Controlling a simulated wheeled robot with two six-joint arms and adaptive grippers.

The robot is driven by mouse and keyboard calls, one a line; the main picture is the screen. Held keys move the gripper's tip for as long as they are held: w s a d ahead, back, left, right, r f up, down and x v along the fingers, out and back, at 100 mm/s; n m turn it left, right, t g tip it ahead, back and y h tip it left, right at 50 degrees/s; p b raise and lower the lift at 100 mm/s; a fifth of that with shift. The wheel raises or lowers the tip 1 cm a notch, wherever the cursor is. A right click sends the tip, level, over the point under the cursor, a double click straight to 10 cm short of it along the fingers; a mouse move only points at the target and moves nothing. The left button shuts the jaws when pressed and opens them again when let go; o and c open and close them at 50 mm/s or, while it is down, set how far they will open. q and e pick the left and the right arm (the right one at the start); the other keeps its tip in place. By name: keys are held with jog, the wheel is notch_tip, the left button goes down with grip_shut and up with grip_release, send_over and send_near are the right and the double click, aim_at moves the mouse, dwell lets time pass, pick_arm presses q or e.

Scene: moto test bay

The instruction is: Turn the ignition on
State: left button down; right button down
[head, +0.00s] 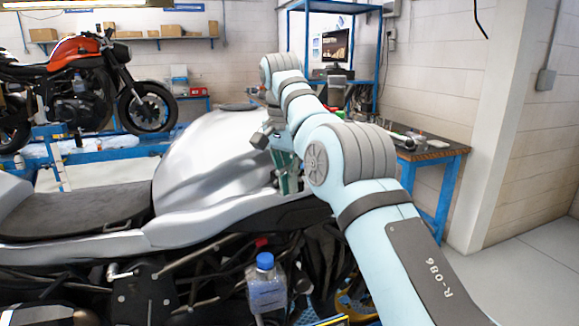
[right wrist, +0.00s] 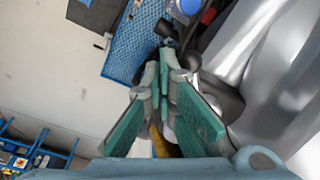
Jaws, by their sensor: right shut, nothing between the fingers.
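The silver motorcycle's tank (head: 215,165) fills the middle of the head view, and its silver bodywork (right wrist: 262,60) is on the right of the right wrist view. My right gripper (head: 290,182) is at the front end of the tank, pointing down, partly hidden behind my right arm. In the right wrist view, its green fingers (right wrist: 164,84) are shut with nothing between them. Dark parts of the motorcycle lie just beyond the fingertips. I cannot make out the ignition or a key in either view. My left gripper is not in view.
A blue-capped bottle (head: 266,285) is by the motorcycle's near side. A black seat (head: 80,210) lies left of the tank. An orange motorcycle (head: 80,75) stands behind left. A workbench (head: 440,152) is at the right. A blue perforated platform (right wrist: 133,42) lies below.

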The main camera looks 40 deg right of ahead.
jog(key=shift+w+a, duration=0.2)
jog(key=shift+a, duration=0.1)
jog(key=shift+w+a+p, duration=0.45)
jog(key=shift+p, duration=0.3)
